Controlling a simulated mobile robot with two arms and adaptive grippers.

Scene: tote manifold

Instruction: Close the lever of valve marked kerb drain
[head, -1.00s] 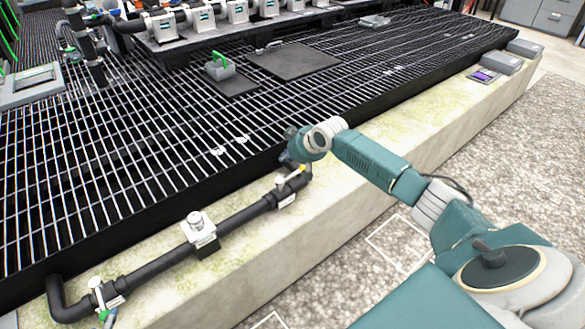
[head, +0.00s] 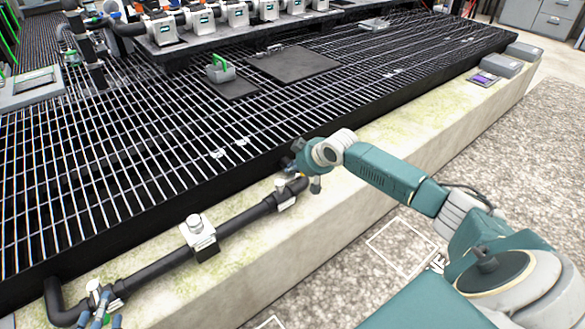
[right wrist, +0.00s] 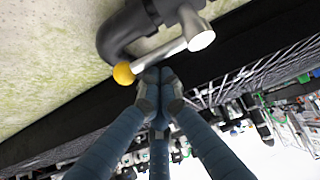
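A black pipe (head: 160,265) runs along the pale kerb with three white valve bodies. The right-end valve (head: 284,193) is beside my right gripper (head: 314,184). In the right wrist view its pale metal lever (right wrist: 165,57) ends in a yellow ball (right wrist: 124,74). My right gripper's fingertips (right wrist: 160,84) are together beside that ball, with nothing seen between them; contact is unclear. My left gripper (head: 101,305) is at the left-end valve (head: 94,287), partly cut off by the picture's edge; its grip is unclear. No label reading kerb drain is legible.
The middle valve (head: 198,235) stands clear between the grippers. Black grating (head: 120,150) lies behind the pipe, with a row of white valves (head: 235,14) further back. The pale kerb (head: 400,135) is clear right of my right arm, up to grey boxes (head: 495,62).

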